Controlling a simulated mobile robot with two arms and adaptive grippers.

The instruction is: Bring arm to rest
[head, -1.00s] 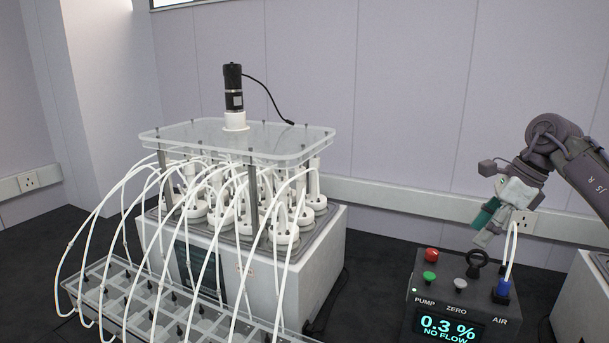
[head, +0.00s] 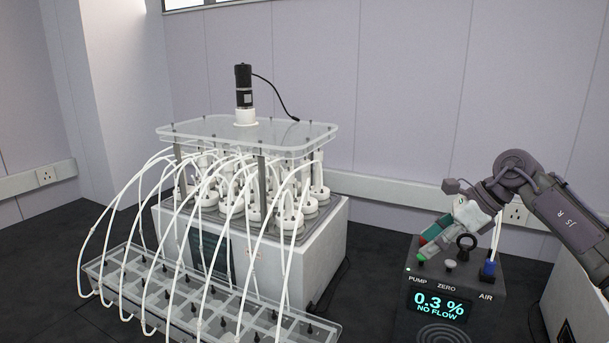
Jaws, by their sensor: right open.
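My right arm comes in from the right edge. Its gripper (head: 430,243) is open and hangs over the back left of the dark gas analyser box (head: 476,268), close to the red button (head: 422,240). I see nothing held in it; whether it touches a button I cannot tell. The fingers partly cover the buttons marked PUMP. The display (head: 438,306) reads 0.3 % and NO FLOW. My left gripper is not in view.
The white reactor bath (head: 318,250) with bottles, clear lid and motor (head: 243,88) stands left of centre. White tubes run to a clear tray (head: 185,300) in front. Dark bench lies between.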

